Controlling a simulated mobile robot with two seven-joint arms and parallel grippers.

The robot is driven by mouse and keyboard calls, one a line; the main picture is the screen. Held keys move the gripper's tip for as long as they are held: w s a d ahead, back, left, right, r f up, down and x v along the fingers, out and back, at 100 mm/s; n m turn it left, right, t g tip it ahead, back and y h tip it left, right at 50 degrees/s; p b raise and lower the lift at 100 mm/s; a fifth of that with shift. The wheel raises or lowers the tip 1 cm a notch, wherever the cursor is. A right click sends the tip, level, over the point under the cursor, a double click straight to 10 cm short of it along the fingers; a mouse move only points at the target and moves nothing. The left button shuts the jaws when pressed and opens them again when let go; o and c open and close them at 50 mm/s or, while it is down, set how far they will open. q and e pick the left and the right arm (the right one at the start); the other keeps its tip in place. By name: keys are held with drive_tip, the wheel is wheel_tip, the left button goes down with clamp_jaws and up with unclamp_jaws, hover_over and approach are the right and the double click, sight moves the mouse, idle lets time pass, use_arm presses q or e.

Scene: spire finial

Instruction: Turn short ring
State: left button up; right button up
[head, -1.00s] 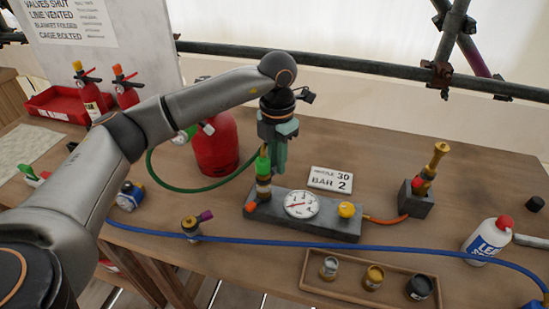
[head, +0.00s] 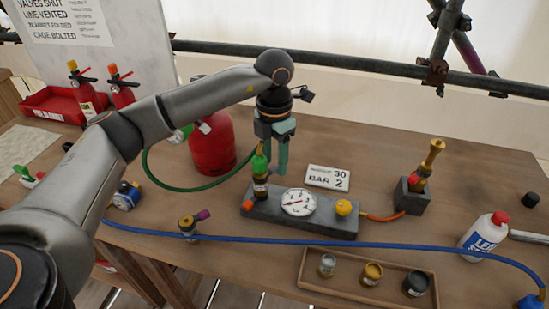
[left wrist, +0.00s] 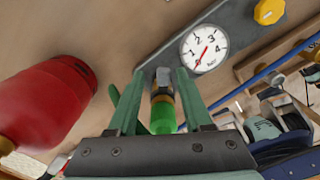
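An upright fitting (head: 260,176) with a green top and a dark, brass-banded lower part stands at the left end of a grey gauge block (head: 322,224). I cannot tell which band is the short ring. My left gripper (head: 273,165) points down just behind and above the fitting in the head view, its two green fingers apart. In the left wrist view the fitting (left wrist: 162,112) shows between the open fingers (left wrist: 160,85); contact is not visible. The round dial (head: 298,202) and a yellow knob (head: 344,208) sit on the block. My right gripper is not in view.
A red cylinder (head: 212,150) with a green hose stands left of the gripper. A blue hose (head: 300,242) crosses in front. A small brass fitting (head: 188,227), a torch stand (head: 411,197), a white bottle (head: 484,236) and a wooden tray (head: 322,291) with several pots stand around.

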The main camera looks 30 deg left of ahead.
sight(275, 166)
use_arm(q)
wheel_tip(275, 166, up, 12)
drive_tip(key=shift+r, duration=0.25)
idle(0.5)
idle(0.4)
